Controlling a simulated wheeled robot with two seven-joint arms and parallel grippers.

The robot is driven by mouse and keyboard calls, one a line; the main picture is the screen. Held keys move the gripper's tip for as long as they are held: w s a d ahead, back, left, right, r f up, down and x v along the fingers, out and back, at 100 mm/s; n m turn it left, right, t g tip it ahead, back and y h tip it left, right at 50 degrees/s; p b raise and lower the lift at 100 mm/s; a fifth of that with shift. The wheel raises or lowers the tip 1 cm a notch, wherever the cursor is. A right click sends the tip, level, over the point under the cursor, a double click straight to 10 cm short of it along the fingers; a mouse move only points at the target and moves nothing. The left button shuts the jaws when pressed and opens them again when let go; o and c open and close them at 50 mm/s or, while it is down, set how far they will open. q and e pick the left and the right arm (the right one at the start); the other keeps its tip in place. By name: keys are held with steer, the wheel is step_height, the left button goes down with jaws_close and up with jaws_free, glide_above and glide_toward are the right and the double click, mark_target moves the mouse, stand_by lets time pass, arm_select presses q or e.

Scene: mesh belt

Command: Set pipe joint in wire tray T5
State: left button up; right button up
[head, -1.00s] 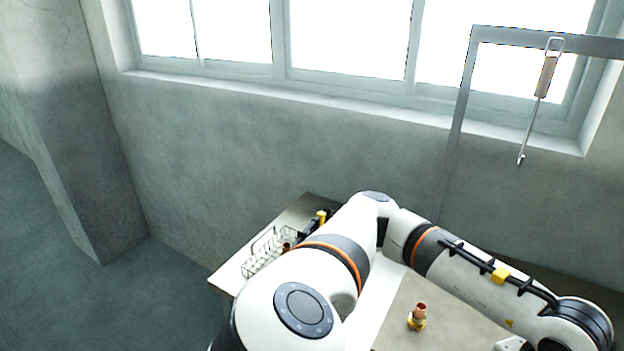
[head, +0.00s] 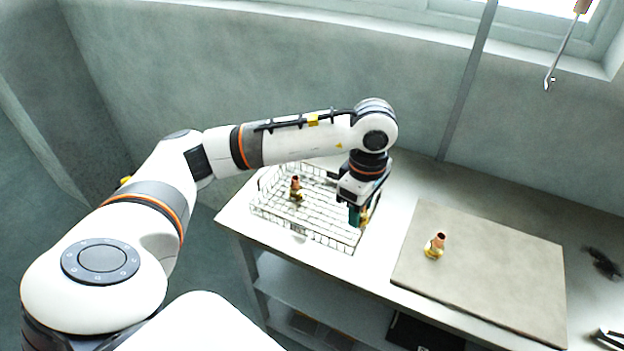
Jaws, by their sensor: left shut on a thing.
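My left gripper (head: 357,214) reaches down from above into the right end of the wire tray (head: 305,236). It is shut on a brass and copper pipe joint (head: 364,217), partly hidden by the fingers. I cannot tell whether this joint touches the tray floor. A second pipe joint (head: 297,189) stands upright in the left part of the tray. A third pipe joint (head: 435,247) stands on the grey-brown mat (head: 490,285) to the right. No T5 label can be read. My right gripper is not in view.
The tray and mat are on a pale bench (head: 393,210) against the wall. A dark tangled item (head: 602,262) lies right of the mat, and a dark object (head: 612,335) shows at the lower right edge. The middle of the tray is free.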

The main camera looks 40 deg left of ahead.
arm_select(q)
steer(key=w+a+n, duration=0.3)
steer(key=w+n, duration=0.1)
steer(key=n, duration=2.3)
glide_above(338, 213)
step_height(338, 213, down, 6)
steer(key=shift+f, duration=0.1)
step_height(338, 213, down, 4)
steer(key=shift+w+f+p, duration=0.1)
steer(key=shift+f+p, duration=0.05)
steer(key=shift+p, duration=0.6)
steer(key=shift+f, duration=0.25)
steer(key=o, duration=1.1)
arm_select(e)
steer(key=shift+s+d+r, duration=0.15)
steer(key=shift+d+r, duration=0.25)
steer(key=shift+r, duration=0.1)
